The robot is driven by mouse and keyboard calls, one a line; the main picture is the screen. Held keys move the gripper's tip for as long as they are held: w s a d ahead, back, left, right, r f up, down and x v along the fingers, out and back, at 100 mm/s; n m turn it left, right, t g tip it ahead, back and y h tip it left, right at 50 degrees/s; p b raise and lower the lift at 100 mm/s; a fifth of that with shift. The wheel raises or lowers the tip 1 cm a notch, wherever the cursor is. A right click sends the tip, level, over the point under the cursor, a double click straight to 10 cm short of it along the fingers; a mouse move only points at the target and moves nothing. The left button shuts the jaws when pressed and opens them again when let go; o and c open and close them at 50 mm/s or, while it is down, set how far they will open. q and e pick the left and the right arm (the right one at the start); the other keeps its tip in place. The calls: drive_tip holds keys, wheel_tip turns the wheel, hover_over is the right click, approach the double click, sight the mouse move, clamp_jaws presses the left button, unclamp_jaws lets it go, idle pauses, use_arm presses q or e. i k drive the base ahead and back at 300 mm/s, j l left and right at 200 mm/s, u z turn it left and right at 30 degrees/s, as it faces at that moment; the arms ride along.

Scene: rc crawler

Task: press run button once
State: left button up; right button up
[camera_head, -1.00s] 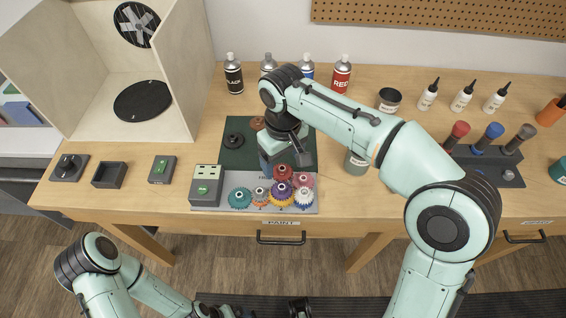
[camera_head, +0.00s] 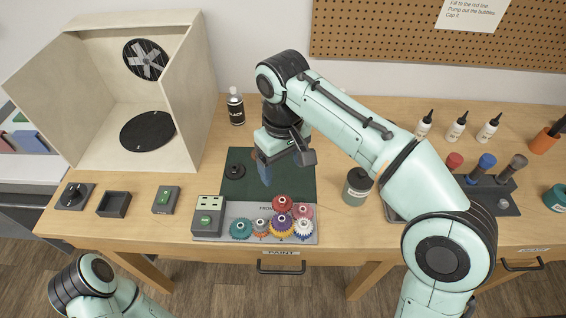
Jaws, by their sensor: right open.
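Two grey boxes with green buttons stand at the left of the bench. The small box (camera_head: 166,200) has one green button on top. The larger box (camera_head: 208,216) has a green button below a row of pale windows, at the left end of the gear tray. The lettering on both is too small to read, so I cannot tell which is the run button. My right gripper (camera_head: 284,168) is open and empty above the dark green mat (camera_head: 235,188), right of and behind both boxes. Of my left arm only links show at the bottom left; its gripper is out of view.
Several coloured gears (camera_head: 282,224) sit on the grey tray. A wooden booth (camera_head: 185,90) with a fan and black turntable (camera_head: 147,131) stands at the back left. A knob box (camera_head: 74,196) and an open dark box (camera_head: 114,204) lie far left. A grey jar (camera_head: 357,187) stands right of the mat.

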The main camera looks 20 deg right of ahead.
sight(204, 221)
drive_tip(key=k, duration=1)
